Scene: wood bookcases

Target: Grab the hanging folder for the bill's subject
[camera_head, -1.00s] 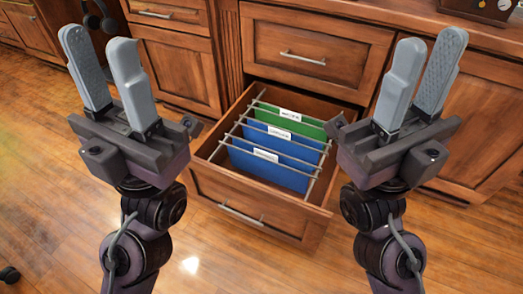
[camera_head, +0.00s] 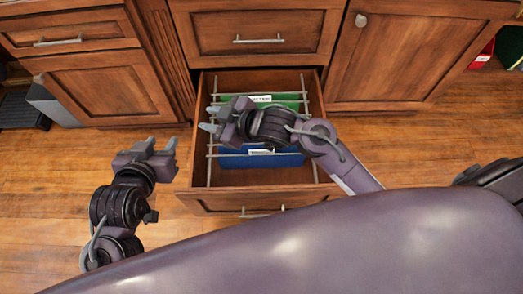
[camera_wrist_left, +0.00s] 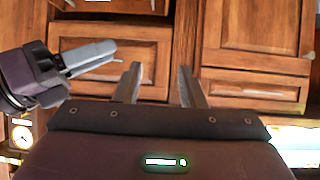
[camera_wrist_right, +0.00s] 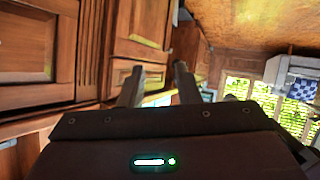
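An open wooden drawer (camera_head: 318,165) holds hanging folders on thin rails. A green folder (camera_head: 292,106) with a white label is at the back. A blue folder (camera_head: 262,162) with a white label is at the front. The folder between them is mostly hidden by my right arm. The label words are too small to read. My right gripper (camera_head: 208,118) is open and empty above the drawer's left side, pointing left. My left gripper (camera_head: 162,144) is open and empty, left of the drawer. The left wrist view also shows my right gripper (camera_wrist_left: 92,54). I see no bill.
Closed wooden cabinets (camera_head: 430,60) stand behind and beside the drawer. A grey box (camera_head: 52,108) and a dark box (camera_head: 20,112) stand on the floor at the left. Wooden floor (camera_head: 400,145) is clear right of the drawer.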

